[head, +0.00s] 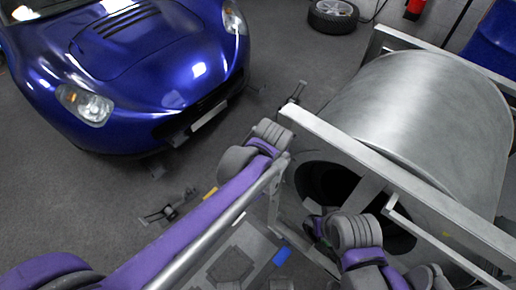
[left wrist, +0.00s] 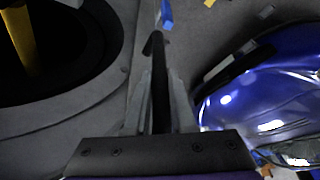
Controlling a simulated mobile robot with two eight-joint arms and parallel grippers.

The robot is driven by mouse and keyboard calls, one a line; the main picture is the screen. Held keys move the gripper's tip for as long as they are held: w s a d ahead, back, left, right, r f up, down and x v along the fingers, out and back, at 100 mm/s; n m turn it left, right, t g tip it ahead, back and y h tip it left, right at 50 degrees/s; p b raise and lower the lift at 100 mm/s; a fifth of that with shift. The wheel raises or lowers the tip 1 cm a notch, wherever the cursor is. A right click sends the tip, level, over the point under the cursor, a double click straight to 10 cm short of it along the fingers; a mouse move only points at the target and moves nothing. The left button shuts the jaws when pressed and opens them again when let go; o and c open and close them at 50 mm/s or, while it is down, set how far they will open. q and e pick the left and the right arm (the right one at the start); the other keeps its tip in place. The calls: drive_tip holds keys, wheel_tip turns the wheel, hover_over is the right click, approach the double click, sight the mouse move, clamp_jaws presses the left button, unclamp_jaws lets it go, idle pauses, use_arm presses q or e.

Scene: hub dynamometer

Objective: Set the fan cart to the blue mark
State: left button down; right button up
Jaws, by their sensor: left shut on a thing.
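The fan cart is a big silver drum (head: 425,95) with a dark round mouth, in a pale metal frame (head: 345,145), at the right of the head view. The mouth (left wrist: 60,45) fills the upper left of the left wrist view. The blue mark (head: 282,256) is on the floor left of the cart's lower end, and also shows in the left wrist view (left wrist: 166,14). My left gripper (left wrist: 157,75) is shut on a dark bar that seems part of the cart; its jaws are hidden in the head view. My right arm shows before the cart, its jaws not clear.
A blue car (head: 150,70) stands at upper left. A yellow mark (head: 210,193) and a small dark floor fixture (head: 168,210) lie left of the cart. A loose wheel (head: 333,15) and red extinguisher (head: 414,8) are at the back.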

use_arm(q)
drive_tip(key=s+d, duration=0.5)
drive_tip(key=s, duration=0.1)
drive_tip(key=shift+d, duration=0.4)
use_arm(e)
drive_tip(key=shift+s+d+r, duration=0.1)
drive_tip(key=shift+s+d, duration=0.1)
drive_tip(key=shift+d, duration=0.05)
use_arm(q)
drive_tip(key=shift+w+a+f, duration=0.1)
use_arm(e)
drive_tip(key=shift+w+a, duration=0.1)
drive_tip(key=shift+w, duration=0.05)
use_arm(q)
drive_tip(key=c, duration=0.8)
unclamp_jaws()
drive_tip(key=shift+w+a, duration=0.2)
drive_tip(key=shift+a, duration=0.1)
drive_tip(key=shift+o, duration=0.2)
drive_tip(key=shift+s+d, duration=0.1)
drive_tip(key=shift+d, duration=0.05)
use_arm(e)
drive_tip(key=shift+w+a, duration=0.15)
drive_tip(key=shift+a, duration=0.1)
use_arm(q)
drive_tip(key=p+v, duration=0.1)
drive_tip(key=v, duration=1)
use_arm(e)
drive_tip(key=shift+w+r, duration=0.1)
drive_tip(key=shift+r, duration=0.6)
